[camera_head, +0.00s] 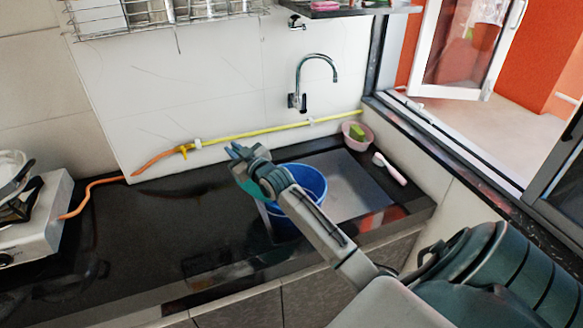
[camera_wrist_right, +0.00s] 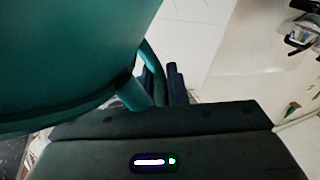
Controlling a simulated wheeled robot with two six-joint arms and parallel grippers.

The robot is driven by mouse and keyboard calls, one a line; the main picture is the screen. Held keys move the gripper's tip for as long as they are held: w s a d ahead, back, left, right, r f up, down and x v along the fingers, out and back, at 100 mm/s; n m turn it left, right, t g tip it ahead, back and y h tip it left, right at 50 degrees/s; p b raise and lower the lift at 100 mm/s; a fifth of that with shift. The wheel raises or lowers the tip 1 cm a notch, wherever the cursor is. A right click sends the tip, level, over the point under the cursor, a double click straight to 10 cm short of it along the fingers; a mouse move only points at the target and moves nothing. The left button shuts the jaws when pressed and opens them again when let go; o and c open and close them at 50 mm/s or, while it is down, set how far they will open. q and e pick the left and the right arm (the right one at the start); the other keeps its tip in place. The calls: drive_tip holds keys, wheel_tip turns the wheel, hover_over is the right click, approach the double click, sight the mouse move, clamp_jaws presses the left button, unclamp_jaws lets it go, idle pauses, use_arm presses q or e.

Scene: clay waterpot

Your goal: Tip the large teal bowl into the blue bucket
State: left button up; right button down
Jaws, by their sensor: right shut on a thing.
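The blue bucket (camera_head: 309,180) stands in the sink area of the black counter, partly hidden behind my right arm. My right gripper (camera_head: 236,152) is just left of the bucket in the head view and looks higher than its rim. It is shut on the large teal bowl (camera_head: 246,186), which shows only as a teal edge below and behind the gripper. In the right wrist view the bowl (camera_wrist_right: 65,50) fills the upper left, and its handle-like part runs between the fingers (camera_wrist_right: 165,85). The bowl's inside is hidden. My left gripper is not in view.
A tap (camera_head: 318,62) is on the wall above the sink (camera_head: 352,185). A pink bowl (camera_head: 357,135) and a pink-handled brush (camera_head: 391,170) lie at the back right. A white stove (camera_head: 35,215) is at the left. The black counter (camera_head: 140,235) between is clear.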

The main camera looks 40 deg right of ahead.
drive_tip(key=shift+d+r, duration=0.1)
drive_tip(key=shift+r, duration=0.05)
drive_tip(key=shift+d+r+m+p, duration=0.3)
drive_tip(key=shift+d+r+p, duration=0.1)
drive_tip(key=shift+d, duration=0.15)
drive_tip(key=shift+d+r+m+p, duration=0.3)
drive_tip(key=shift+d+p, duration=0.05)
drive_tip(key=shift+d, duration=0.2)
drive_tip(key=shift+d+r, duration=0.1)
drive_tip(key=shift+d, duration=0.1)
idle(0.5)
drive_tip(key=shift+d+r+m+p, duration=0.35)
drive_tip(key=shift+d+r+p, duration=0.05)
drive_tip(key=shift+d, duration=0.25)
drive_tip(key=shift+d+r+m+p, duration=0.35)
drive_tip(key=shift+d+r+p, duration=0.05)
drive_tip(key=shift+d, duration=0.3)
drive_tip(key=d, duration=0.1)
drive_tip(key=d+r+m, duration=0.1)
drive_tip(key=shift+d+r, duration=0.2)
drive_tip(key=shift+d, duration=0.1)
idle(0.4)
drive_tip(key=shift+d+m, duration=0.25)
drive_tip(key=shift+m, duration=0.05)
idle(0.6)
